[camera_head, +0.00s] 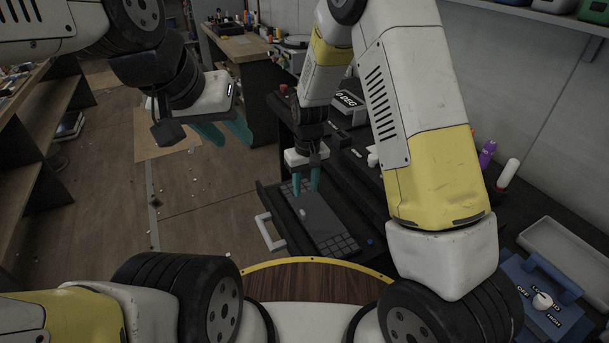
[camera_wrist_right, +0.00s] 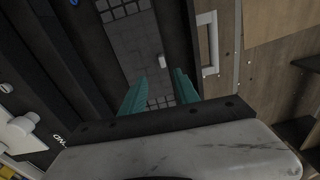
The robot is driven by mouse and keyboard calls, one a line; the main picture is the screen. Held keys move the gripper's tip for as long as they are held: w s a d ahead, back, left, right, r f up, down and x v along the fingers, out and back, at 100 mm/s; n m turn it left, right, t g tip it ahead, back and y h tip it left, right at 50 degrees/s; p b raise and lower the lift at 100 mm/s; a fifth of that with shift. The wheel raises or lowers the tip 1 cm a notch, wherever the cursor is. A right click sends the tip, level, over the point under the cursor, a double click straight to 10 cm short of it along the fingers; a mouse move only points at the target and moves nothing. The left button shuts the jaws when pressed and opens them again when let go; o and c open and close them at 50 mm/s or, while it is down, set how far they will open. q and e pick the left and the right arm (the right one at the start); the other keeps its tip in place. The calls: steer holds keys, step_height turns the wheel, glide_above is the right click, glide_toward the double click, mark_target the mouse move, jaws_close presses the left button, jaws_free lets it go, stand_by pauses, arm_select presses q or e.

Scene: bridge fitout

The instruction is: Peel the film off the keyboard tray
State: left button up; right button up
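The keyboard tray (camera_head: 280,215) is pulled out from the dark desk, with a keyboard (camera_head: 340,245) lying in it. A grey film (camera_head: 322,215) covers the keyboard's middle; keys show at both ends. A small white tab (camera_head: 303,212) stands on the film and also shows in the right wrist view (camera_wrist_right: 162,60). My right gripper (camera_head: 307,188) points down over the far end of the keyboard. Its teal fingers (camera_wrist_right: 160,88) are apart with nothing between them, short of the tab. My left gripper (camera_head: 224,136) hangs open and empty over the floor, left of the tray.
The tray's white handle (camera_head: 268,232) faces left. A blue control box (camera_head: 545,300) with a white knob and a grey bin (camera_head: 570,255) are at the right. Purple (camera_head: 487,153) and white bottles stand by the wall. The floor left of the tray is mostly clear.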

mark_target(303, 211)
steer(key=f, duration=0.3)
steer(key=shift+a+f, duration=0.4)
steer(key=shift+f, duration=3.65)
jaws_close()
